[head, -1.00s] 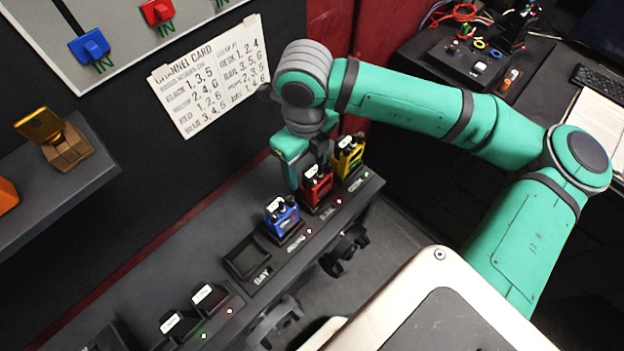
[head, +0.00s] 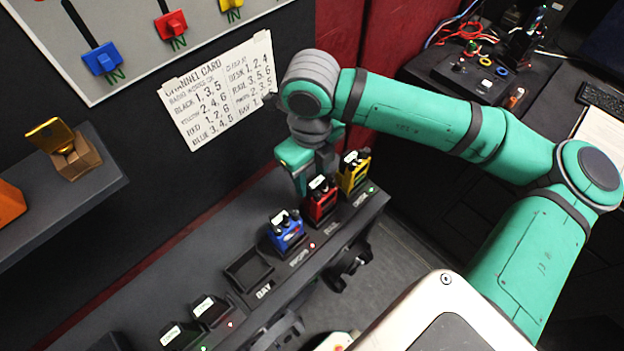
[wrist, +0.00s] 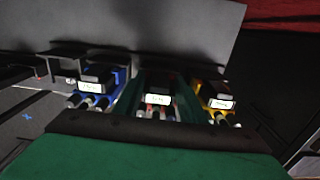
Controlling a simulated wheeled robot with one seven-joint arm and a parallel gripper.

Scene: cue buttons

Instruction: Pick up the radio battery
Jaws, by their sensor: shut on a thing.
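My gripper (head: 316,185) is over the charger shelf in the head view, with its fingers on either side of a red radio (head: 321,206). In the wrist view the red radio (wrist: 158,102) sits between the two green fingers (wrist: 158,97), its white label and knobs showing. My gripper is shut on it. It is upright at its slot in the row; I cannot tell whether its base touches the slot. No separate battery can be made out. A blue radio (head: 286,233) stands to its left and a yellow radio (head: 353,175) close on its right.
Two black radios (head: 209,311) stand farther left on the shelf (head: 190,260). A channel card (head: 219,92) hangs on the wall behind. A side shelf (head: 90,180) holds a small brown block with a gold plate.

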